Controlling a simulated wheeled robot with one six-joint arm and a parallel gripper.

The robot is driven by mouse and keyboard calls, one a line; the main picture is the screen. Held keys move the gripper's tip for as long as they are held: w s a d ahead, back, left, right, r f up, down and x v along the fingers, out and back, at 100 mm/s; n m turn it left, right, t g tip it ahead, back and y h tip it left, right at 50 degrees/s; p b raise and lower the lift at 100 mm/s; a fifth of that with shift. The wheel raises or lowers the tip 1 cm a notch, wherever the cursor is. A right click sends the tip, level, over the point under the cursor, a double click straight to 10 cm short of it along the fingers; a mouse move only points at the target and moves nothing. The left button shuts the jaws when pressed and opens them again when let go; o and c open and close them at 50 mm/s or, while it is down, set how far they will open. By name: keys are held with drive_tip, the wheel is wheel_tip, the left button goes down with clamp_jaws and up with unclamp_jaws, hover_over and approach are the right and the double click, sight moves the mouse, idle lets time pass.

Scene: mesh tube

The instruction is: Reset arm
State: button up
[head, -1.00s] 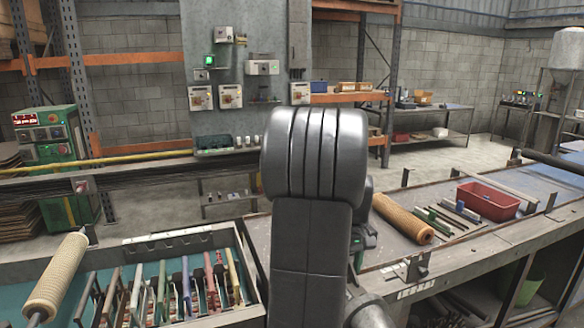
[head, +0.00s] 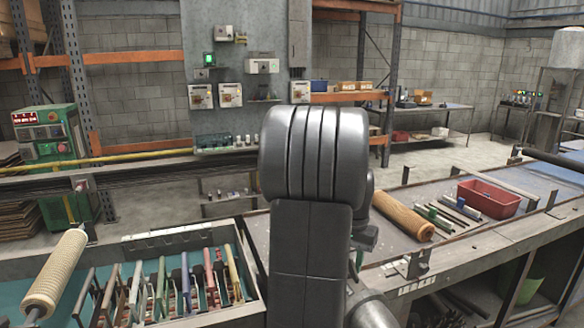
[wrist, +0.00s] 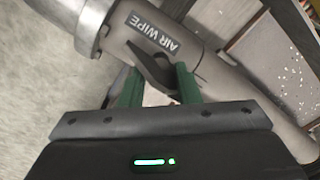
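My gripper (wrist: 160,86) shows in the wrist view with two green fingers set apart. I see nothing clearly held between them. A dark lever-like part lies in line with the gap, and I cannot tell whether it touches a finger. Behind the fingers is a grey pipe (wrist: 209,73) marked "AIR WIPE". In the head view my arm stands upright in the middle and hides most of the gripper. A pale mesh tube (head: 55,275) lies tilted at the left, over the tray's edge. A tan tube (head: 403,215) lies on the bench right of my arm.
An open tray (head: 180,241) with several coloured-handled tools is at the lower left. A red bin (head: 488,199) and several small rods (head: 452,212) are on the right bench. A green machine (head: 55,165) stands at the far left. A yellow bar (head: 120,161) crosses behind the tray.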

wheel_tip(320, 180, up, 12)
drive_tip(key=shift+r+b, duration=0.15)
drive_tip(key=shift+b, duration=0.15)
idle(0.4)
